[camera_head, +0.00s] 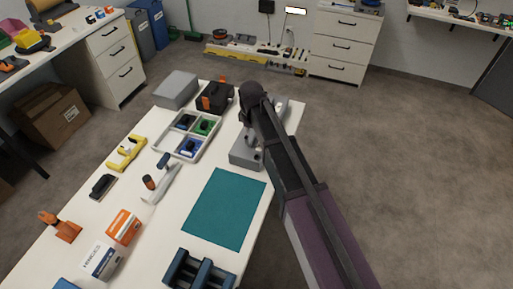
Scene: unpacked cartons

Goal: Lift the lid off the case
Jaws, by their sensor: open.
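A grey closed box (175,89), which looks like the case, stands at the far left end of the white table; its lid seam is too small to make out. A black toolbox-like case with orange parts (215,96) stands just right of it. I cannot tell for certain which one is the task's case. My arm reaches in from the lower right, and my gripper (245,115) is at its dark far end, right of the black case and apart from both boxes. The fingers are small and partly hidden by the arm; nothing shows held.
A divided tray (188,134) with blue and green items lies nearer. A grey device (244,153) stands partly behind my arm. A teal mat (225,207) is bare. Yellow, orange and black tools, small cartons (123,227) and a dark blue rack (198,270) fill the left and front.

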